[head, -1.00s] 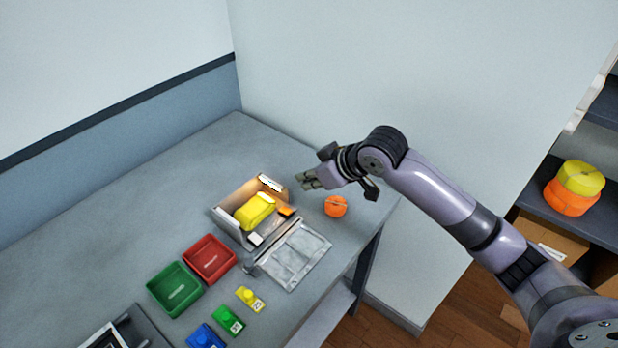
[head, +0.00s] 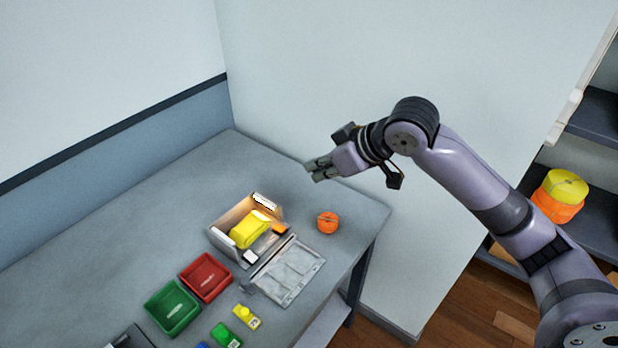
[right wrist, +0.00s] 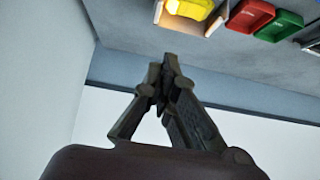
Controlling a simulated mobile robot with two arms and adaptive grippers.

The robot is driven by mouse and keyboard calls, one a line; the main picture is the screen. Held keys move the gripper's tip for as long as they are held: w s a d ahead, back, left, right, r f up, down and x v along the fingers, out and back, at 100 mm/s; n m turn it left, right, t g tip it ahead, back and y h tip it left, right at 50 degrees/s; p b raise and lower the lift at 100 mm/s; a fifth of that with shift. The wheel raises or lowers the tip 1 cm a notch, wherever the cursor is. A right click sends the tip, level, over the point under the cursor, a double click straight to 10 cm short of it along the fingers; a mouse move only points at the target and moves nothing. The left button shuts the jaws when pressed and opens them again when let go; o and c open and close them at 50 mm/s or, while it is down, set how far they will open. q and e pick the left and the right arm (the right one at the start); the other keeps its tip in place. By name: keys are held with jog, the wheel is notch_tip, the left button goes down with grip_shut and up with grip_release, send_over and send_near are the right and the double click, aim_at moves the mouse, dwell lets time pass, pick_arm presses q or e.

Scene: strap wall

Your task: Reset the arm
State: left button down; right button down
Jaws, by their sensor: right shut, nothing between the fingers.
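My right gripper (head: 319,169) is raised above the back right part of the grey table, to the upper right of the open box. Its fingers are shut and empty. In the right wrist view its fingertips (right wrist: 165,75) meet, with nothing between them. My right arm reaches in from the lower right of the head view. My left gripper is not in view.
An open box (head: 222,240) holds a yellow item (head: 249,230). An orange roll (head: 327,222) sits right of it. A clear-lidded tray (head: 288,271), red bin (head: 206,277), green bin (head: 172,307) and small blocks lie nearer. Walls stand behind; a shelf (head: 590,195) is right.

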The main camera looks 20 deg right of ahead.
jog(key=shift+s+r, duration=0.2)
jog(key=shift+r, duration=0.15)
